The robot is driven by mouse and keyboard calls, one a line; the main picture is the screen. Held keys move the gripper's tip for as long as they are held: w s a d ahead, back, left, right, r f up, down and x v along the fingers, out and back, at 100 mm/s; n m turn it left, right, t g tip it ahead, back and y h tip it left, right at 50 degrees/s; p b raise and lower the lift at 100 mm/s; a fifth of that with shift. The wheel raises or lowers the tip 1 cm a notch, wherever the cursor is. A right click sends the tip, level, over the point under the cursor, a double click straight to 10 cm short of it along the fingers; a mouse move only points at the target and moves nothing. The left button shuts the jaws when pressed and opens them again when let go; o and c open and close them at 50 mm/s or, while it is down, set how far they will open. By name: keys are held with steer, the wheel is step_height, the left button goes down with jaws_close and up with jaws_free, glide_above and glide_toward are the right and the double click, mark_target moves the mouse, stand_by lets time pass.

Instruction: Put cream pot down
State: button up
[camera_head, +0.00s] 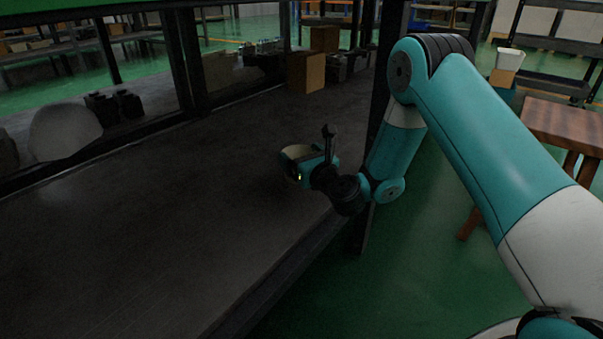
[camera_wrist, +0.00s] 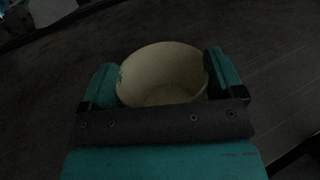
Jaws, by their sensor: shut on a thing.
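The cream pot (camera_wrist: 163,72) sits between the two teal fingers in the wrist view. I look into its open, empty mouth. My gripper (camera_wrist: 163,80) is shut on it, one finger at each side. In the head view my gripper (camera_head: 297,165) is low over the dark shelf surface (camera_head: 200,200), near its right edge. A small part of the pot (camera_head: 295,152) shows there at the gripper's far side. The pot's base is hidden, so I cannot tell whether it touches the surface.
Brown boxes (camera_head: 306,72) stand at the back of the shelf. A pale rounded object (camera_head: 63,130) and dark blocks (camera_head: 113,105) are at the left, beyond the frame posts. The shelf's middle is clear.

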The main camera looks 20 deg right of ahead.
step_height(320, 180, down, 3)
steer(key=shift+b, duration=0.85)
steer(key=shift+r, duration=0.2)
